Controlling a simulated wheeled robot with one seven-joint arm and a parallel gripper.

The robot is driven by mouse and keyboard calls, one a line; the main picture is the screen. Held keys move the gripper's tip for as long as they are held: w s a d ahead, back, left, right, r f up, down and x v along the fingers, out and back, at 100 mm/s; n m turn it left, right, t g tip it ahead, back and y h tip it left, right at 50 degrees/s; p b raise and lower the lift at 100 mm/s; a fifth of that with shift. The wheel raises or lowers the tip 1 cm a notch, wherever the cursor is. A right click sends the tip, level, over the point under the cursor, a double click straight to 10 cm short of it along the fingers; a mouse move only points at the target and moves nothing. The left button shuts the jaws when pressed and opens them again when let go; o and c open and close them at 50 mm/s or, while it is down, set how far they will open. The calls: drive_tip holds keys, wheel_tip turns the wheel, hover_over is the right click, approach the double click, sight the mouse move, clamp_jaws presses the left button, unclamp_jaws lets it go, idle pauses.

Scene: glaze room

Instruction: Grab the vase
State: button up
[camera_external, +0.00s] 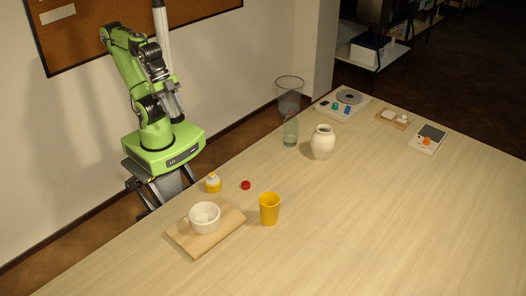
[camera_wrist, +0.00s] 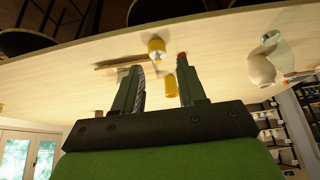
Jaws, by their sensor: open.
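The vase (camera_external: 322,143) is cream-white, round-bellied with a short neck, and stands upright on the table. It also shows at the right of the wrist view (camera_wrist: 261,70), outside the gap between my fingers. My gripper (camera_wrist: 160,76) is open, with nothing held between its fingers. In the external view my arm is folded over its base at the left, beside the table and well apart from the vase. The gripper's fingers are too small to make out there.
A clear bottle (camera_external: 290,131) stands just left of the vase. Nearer are a yellow cup (camera_external: 269,209), a yellow-and-white jar (camera_external: 213,184), a red cap (camera_external: 245,185) and a white bowl (camera_external: 205,216) on a board (camera_external: 184,238). The table's front right is clear.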

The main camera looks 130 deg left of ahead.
idle(0.5)
drive_tip(key=o, duration=0.9)
drive_tip(key=shift+o, duration=0.2)
drive_tip(key=n+t+y+b, duration=0.6)
drive_tip(key=n+y+b, duration=0.45)
drive_tip(key=y, duration=0.35)
approach(325, 128)
drive_tip(key=shift+m, duration=0.35)
drive_tip(key=p+x, duration=0.2)
drive_tip(key=x, duration=0.7)
drive_tip(key=shift+w+a+f+p, duration=0.15)
drive_tip(key=shift+w+a+p, duration=0.15)
drive_tip(key=shift+p, duration=0.1)
